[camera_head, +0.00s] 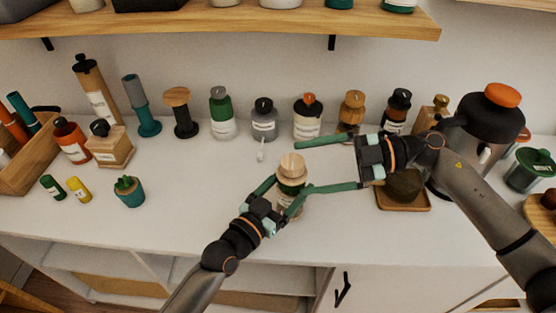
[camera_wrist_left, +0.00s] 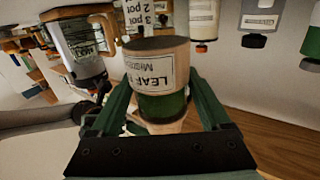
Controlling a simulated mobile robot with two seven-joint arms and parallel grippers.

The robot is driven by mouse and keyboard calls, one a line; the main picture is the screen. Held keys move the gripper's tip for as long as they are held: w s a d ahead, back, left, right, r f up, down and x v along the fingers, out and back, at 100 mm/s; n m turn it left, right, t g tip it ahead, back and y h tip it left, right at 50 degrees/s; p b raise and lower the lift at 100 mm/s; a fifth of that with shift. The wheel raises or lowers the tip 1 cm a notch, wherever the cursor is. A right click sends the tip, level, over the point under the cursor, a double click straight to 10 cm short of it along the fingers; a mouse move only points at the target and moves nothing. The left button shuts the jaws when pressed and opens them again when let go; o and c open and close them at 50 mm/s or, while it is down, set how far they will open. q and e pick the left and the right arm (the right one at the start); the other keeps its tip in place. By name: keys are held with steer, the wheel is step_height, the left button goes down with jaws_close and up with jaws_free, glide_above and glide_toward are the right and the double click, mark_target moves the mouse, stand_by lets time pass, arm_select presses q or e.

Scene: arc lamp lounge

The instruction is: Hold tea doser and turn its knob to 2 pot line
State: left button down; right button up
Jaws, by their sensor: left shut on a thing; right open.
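The tea doser (camera_head: 291,181) has a pale wooden knob on top, a green band and a white label. It stands upright over the white counter. My left gripper (camera_head: 287,196) is shut around its body. In the left wrist view the doser (camera_wrist_left: 158,75) sits between both fingers, with its label and green band in sight. A panel behind it shows "3 pot" and "2 pot" (camera_wrist_left: 140,14). My right gripper (camera_head: 299,167) is open, its fingers reaching from the right on either side of the knob. I cannot tell whether they touch it, nor the knob's setting.
Several bottles and jars, including a green-topped one (camera_head: 222,115), line the wall. A dark kettle with an orange lid (camera_head: 490,125) and a wooden tray (camera_head: 404,204) stand on the right. A potted plant (camera_head: 129,191) is at the left.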

mark_target(278, 169)
steer(key=w+d+f+m+t+y, duration=0.2)
steer(key=d+f+m+t, duration=0.25)
steer(key=m, duration=0.45)
steer(key=a, duration=0.3)
steer(key=w+a, duration=0.1)
steer(key=a, duration=0.3)
steer(key=w+a+r, duration=0.1)
steer(key=a, duration=0.3)
steer(key=shift+a, duration=0.1)
steer(key=c, duration=1.4)
steer(key=shift+f+m, duration=0.1)
steer(key=shift+m, duration=0.2)
